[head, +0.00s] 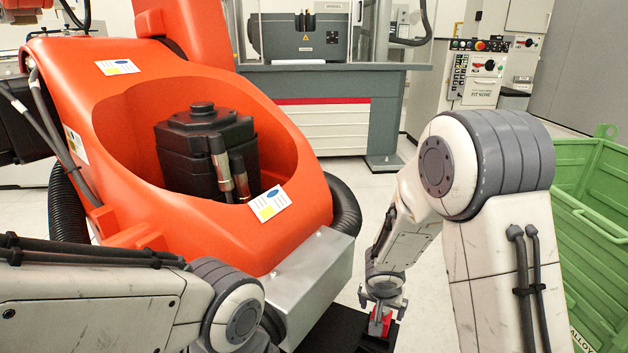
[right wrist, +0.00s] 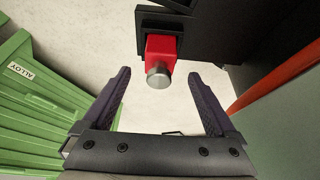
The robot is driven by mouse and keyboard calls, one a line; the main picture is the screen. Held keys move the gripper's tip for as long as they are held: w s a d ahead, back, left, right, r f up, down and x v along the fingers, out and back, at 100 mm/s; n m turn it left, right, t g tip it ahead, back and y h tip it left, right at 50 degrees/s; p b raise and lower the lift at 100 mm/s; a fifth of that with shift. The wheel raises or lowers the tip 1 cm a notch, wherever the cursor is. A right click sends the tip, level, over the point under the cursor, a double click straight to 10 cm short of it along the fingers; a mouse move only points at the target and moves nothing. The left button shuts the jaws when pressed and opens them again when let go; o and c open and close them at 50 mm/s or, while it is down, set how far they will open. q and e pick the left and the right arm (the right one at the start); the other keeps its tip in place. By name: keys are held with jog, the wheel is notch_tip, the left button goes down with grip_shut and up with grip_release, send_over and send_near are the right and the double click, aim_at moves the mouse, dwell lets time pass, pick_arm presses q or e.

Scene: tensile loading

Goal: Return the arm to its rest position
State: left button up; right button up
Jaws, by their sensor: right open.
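My right arm comes down on the right of the head view, with its gripper (head: 383,300) low near the bottom edge. A red block (head: 380,322) shows at that gripper, above a dark surface. In the right wrist view the gripper (right wrist: 158,74) is open, its two dark fingers spread apart. The red block (right wrist: 161,50) with a silver round end (right wrist: 158,77) lies beyond and between the fingertips, with a gap on each side. My left arm (head: 120,305) crosses the lower left of the head view; its gripper is outside the picture.
A large orange robot arm (head: 285,160) with a metal block (head: 318,270) stands close on the left. A green bin (head: 595,220) labelled ALLOY is on the right. A bench with a grey machine (head: 300,40) and a control cabinet (head: 478,75) stand behind. Pale floor lies between.

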jog(key=b+x, duration=0.4)
jog(key=x, duration=0.4)
jog(key=shift+f, duration=0.45)
notch_tip(320, 180, up, 3)
jog(key=shift+p, duration=1.25)
jog(key=shift+f, duration=0.1)
